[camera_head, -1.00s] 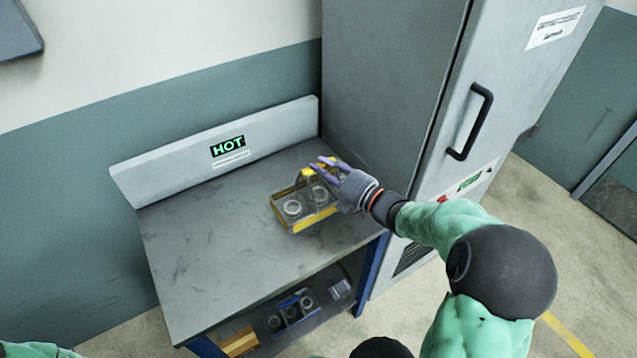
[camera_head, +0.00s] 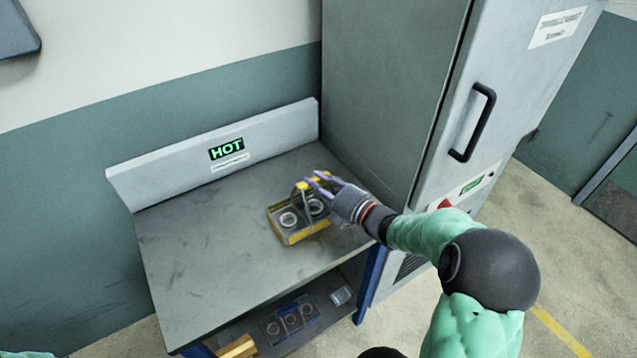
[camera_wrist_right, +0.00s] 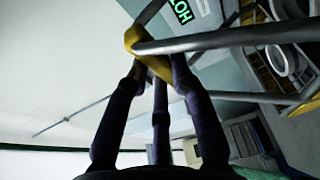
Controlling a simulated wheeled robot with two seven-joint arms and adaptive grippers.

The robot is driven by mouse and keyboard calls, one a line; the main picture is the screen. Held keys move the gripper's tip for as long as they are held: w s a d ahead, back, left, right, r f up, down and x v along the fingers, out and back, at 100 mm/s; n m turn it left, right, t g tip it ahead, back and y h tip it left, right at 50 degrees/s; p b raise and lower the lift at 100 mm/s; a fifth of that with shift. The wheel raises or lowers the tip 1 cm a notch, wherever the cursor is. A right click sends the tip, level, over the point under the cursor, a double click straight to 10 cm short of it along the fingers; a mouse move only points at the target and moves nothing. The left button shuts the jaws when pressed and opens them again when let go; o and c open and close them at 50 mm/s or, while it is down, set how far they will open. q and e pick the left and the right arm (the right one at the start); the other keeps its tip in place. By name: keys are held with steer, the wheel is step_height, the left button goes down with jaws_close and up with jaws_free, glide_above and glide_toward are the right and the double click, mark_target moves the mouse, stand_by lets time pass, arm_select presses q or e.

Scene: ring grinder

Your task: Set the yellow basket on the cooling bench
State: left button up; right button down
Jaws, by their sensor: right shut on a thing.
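The yellow basket (camera_head: 298,238) has yellow edges, a grey handle frame and ring parts inside. It is at the right part of the cooling bench (camera_head: 210,250), a grey-topped bench with a HOT sign on its back panel. Whether its base touches the top is hard to tell. My right gripper (camera_head: 317,181) is shut on the yellow grip of the basket's handle. In the right wrist view the fingers (camera_wrist_right: 158,70) close around that grip, and part of the basket (camera_wrist_right: 275,65) shows at upper right. My left gripper is not in view.
A tall grey cabinet (camera_head: 385,90) with a black handle stands right beside the bench. The lower shelf holds a blue basket (camera_head: 290,318) with rings and a yellow-tan block (camera_head: 237,347). The left and middle of the bench top are clear.

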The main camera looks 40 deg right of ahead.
steer(key=c, duration=1.1)
jaws_free()
steer(key=shift+o, duration=0.2)
steer(key=s+d+p, duration=0.2)
steer(key=s, duration=1)
steer(key=shift+r, duration=0.15)
